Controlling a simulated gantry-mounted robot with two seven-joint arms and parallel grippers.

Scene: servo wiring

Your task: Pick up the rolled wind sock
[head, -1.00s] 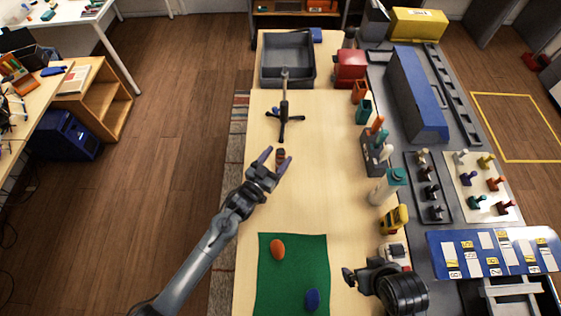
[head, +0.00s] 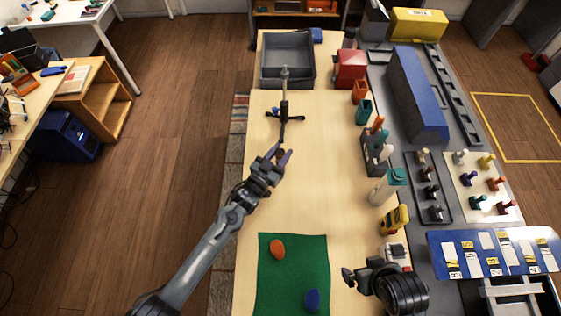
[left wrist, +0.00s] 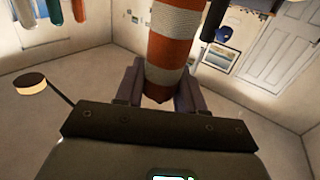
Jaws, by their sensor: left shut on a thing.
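The rolled wind sock (left wrist: 174,42) is an orange and white striped roll in the left wrist view. It stands between the two fingers of my left gripper (left wrist: 160,92), which is shut on its lower end. There the fingers hide most of the roll.
The dark stand (head: 284,115) is just beyond my left gripper. A grey tray (head: 264,75) is at the back. A green mat (head: 295,255) bears an orange and a blue piece. Holders and bottles line the right edge. A black rounded thing (head: 405,292) is at lower right.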

